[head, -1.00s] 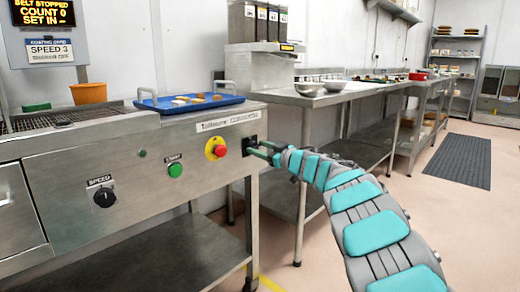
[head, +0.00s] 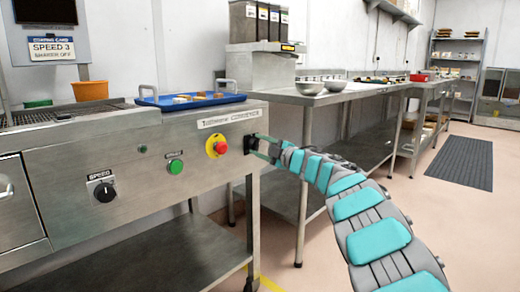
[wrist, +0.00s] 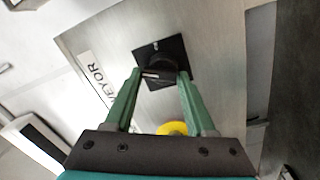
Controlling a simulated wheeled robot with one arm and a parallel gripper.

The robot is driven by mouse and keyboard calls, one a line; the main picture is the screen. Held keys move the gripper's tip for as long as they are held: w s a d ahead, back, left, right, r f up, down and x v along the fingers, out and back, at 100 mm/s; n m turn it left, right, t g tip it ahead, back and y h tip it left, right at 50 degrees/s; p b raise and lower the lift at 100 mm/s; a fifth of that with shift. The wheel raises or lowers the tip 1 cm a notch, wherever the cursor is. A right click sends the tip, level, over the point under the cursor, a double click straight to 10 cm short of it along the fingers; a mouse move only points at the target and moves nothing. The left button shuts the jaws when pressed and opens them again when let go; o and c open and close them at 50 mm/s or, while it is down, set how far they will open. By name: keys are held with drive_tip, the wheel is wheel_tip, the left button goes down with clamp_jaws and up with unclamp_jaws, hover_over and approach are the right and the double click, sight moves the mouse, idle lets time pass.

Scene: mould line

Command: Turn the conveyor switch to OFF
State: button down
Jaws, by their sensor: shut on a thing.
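The conveyor switch is a black knob (wrist: 155,72) on a square black plate (wrist: 160,50) on the steel panel, seen in the wrist view. A pale mark shows on the knob; I cannot read its position label. My gripper (wrist: 158,76) has its two green fingers on either side of the knob, shut on it. In the head view my gripper (head: 260,146) meets the panel at the right end of the conveyor front, and hides most of the switch. The conveyor name label (head: 229,117) is above it.
A red stop button on a yellow ring (head: 216,146) sits just left of the switch, then a green button (head: 175,166) and a speed dial (head: 105,192). A blue tray (head: 188,101) lies on top. The overhead display (head: 45,12) is dark. Floor at right is open.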

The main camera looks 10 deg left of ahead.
drive_tip(key=n, duration=0.1)
drive_tip(key=f+n+b, duration=0.1)
drive_tip(key=n, duration=0.2)
drive_tip(key=shift+a+f+n+g+b, duration=0.25)
drive_tip(key=shift+n+g+b, duration=0.05)
drive_tip(key=shift+b, duration=0.1)
drive_tip(key=c, duration=1.6)
unclamp_jaws()
drive_tip(key=shift+w+d+n+b, duration=0.1)
drive_tip(key=shift+n+b, duration=0.4)
drive_tip(key=shift+n, duration=1)
drive_tip(key=c, duration=1.6)
unclamp_jaws()
drive_tip(key=c, duration=1.6)
unclamp_jaws()
drive_tip(key=shift+f, duration=0.1)
drive_tip(key=shift+c, duration=2)
unclamp_jaws()
drive_tip(key=shift+r, duration=0.25)
drive_tip(key=shift+d+r, duration=0.15)
drive_tip(key=shift+r, duration=0.05)
drive_tip(key=shift+d, duration=0.1)
drive_tip(key=v, duration=0.7)
drive_tip(key=shift+d+f+b, duration=0.15)
drive_tip(key=shift+f+b, duration=0.05)
drive_tip(key=shift+b, duration=0.1)
